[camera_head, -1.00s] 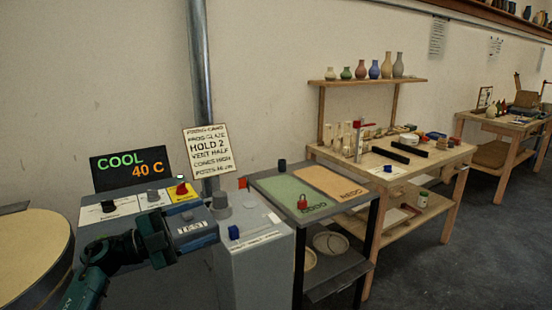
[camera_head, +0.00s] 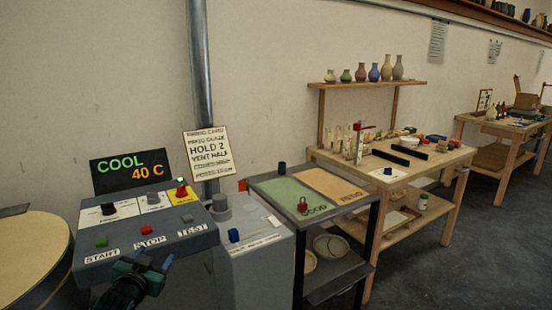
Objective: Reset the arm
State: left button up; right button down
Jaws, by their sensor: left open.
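My left gripper (camera_head: 141,264) is low in the head view, just in front of the grey control box (camera_head: 165,243). It is open and empty, and its fingertips sit below the box's button row. The box carries a green START button (camera_head: 101,242), a red STOP button (camera_head: 147,230) and a grey TEST button (camera_head: 187,219). Behind these are a black knob (camera_head: 108,208), a white-labelled switch and a red knob on a yellow plate (camera_head: 183,192). The display (camera_head: 130,171) reads COOL 40 C. My right gripper is not in view.
Beyond is a wooden workbench (camera_head: 440,160). A round tan surface (camera_head: 28,248) is at the left.

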pick_arm(q)
jog(key=s+d+f+g+h, duration=0.1)
jog(key=s+d+f+g, duration=0.1)
jog(key=s+d+f, duration=0.45)
jog(key=s+d+f+g+h, duration=0.15)
jog(key=s+d+f, duration=0.25)
jog(key=s+f, duration=0.55)
jog(key=s+d+g, duration=0.1)
jog(key=s+d, duration=0.2)
jog(key=s, duration=0.6)
jog(key=s+d+f+h, duration=0.1)
jog(key=s+d, duration=0.1)
jog(key=s, duration=0.7)
jog(key=shift+d+g, duration=0.35)
jog(key=shift+d, duration=0.05)
jog(key=shift+h, duration=0.25)
